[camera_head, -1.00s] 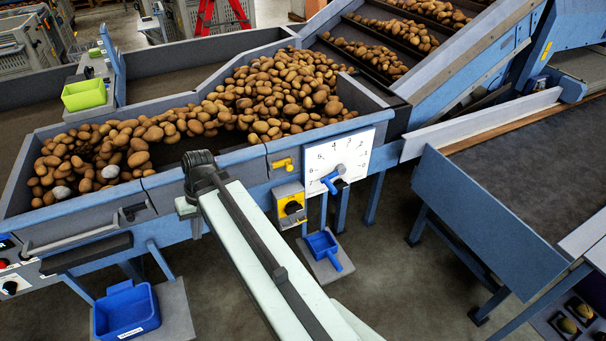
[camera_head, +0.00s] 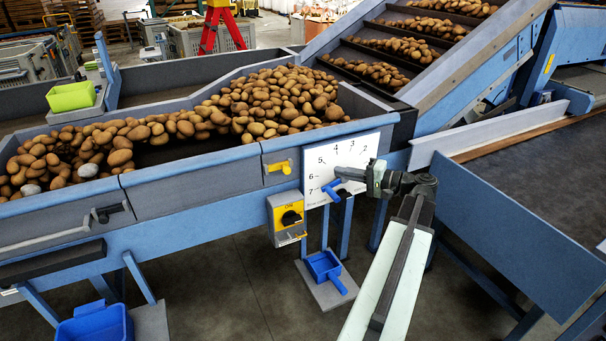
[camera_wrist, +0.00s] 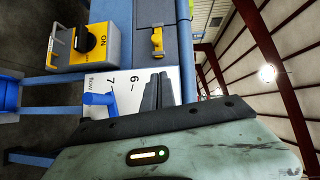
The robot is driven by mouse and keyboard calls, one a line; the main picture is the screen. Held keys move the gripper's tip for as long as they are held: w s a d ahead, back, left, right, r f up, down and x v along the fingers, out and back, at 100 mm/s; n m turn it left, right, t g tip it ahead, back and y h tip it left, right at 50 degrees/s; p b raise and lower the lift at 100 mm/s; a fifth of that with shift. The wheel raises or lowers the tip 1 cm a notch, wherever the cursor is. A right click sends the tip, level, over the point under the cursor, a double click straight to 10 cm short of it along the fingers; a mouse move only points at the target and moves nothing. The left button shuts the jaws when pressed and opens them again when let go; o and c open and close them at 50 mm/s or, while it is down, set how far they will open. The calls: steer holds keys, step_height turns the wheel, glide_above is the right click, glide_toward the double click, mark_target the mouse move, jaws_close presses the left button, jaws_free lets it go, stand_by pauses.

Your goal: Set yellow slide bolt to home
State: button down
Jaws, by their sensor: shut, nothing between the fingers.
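The yellow slide bolt (camera_head: 279,167) sits on the grey front panel of the potato hopper, left of the white dial board (camera_head: 318,158). In the wrist view the bolt (camera_wrist: 157,40) shows at the top, with its small knob facing the camera; its exact slide position is hard to tell. My gripper (camera_head: 340,172) is shut and empty in front of the dial board, right of the bolt and apart from it. Its dark fingers (camera_wrist: 158,88) point toward the bolt in the wrist view.
A blue lever (camera_head: 331,189) on the dial board is close to my fingers. A yellow switch box (camera_head: 287,217) with a black knob hangs below the bolt. A blue scoop (camera_head: 324,266) rests lower down. Potatoes (camera_head: 270,105) fill the hopper above.

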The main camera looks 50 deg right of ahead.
steer(key=b, duration=0.2)
glide_toward(281, 169)
steer(key=w, duration=0.2)
steer(key=shift+w+a+r, duration=0.1)
steer(key=shift+w+r, duration=0.05)
steer(key=shift+w, duration=0.15)
